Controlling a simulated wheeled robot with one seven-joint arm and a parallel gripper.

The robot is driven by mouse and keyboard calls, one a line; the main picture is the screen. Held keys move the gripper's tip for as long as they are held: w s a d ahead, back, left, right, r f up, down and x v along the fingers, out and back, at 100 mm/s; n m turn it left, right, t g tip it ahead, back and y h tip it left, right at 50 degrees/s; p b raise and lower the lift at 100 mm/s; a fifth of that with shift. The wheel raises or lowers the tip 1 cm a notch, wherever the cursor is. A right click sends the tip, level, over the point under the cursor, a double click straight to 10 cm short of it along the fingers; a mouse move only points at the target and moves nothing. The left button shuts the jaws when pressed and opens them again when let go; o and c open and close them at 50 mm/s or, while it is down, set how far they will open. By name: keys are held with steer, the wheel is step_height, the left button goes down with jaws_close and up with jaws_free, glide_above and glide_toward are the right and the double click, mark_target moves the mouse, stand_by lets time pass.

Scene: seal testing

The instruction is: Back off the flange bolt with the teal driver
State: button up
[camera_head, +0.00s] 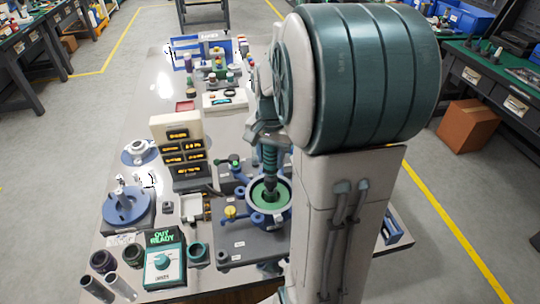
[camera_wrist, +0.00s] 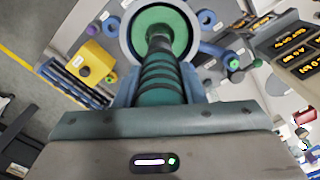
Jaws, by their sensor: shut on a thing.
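My gripper (camera_head: 266,134) is shut on the teal driver (camera_head: 270,160), which points down in the head view. In the wrist view the driver's ribbed teal grip (camera_wrist: 160,82) stands out from between my fingers, with a darker tip at its far end. Under it is a round flange with a green face (camera_head: 257,196) and a blue-grey rim (camera_head: 284,215). The green face also shows in the wrist view (camera_wrist: 142,20). The driver's tip is over the middle of that face. The flange bolt is hidden by the tip, and I cannot tell whether they touch.
My arm hides the table's right side.

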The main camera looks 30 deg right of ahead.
steer(key=shift+f+b, duration=0.75)
steer(key=shift+f, duration=0.2)
stand_by(0.5)
steer(key=shift+s+f, duration=0.1)
stand_by(0.9)
steer(key=shift+r+p, duration=0.45)
steer(key=shift+r, duration=0.05)
stand_by(2.9)
steer(key=shift+r+p, duration=2)
steer(key=shift+r, duration=0.55)
steer(key=shift+w+f, duration=0.1)
steer(key=shift+w, duration=0.1)
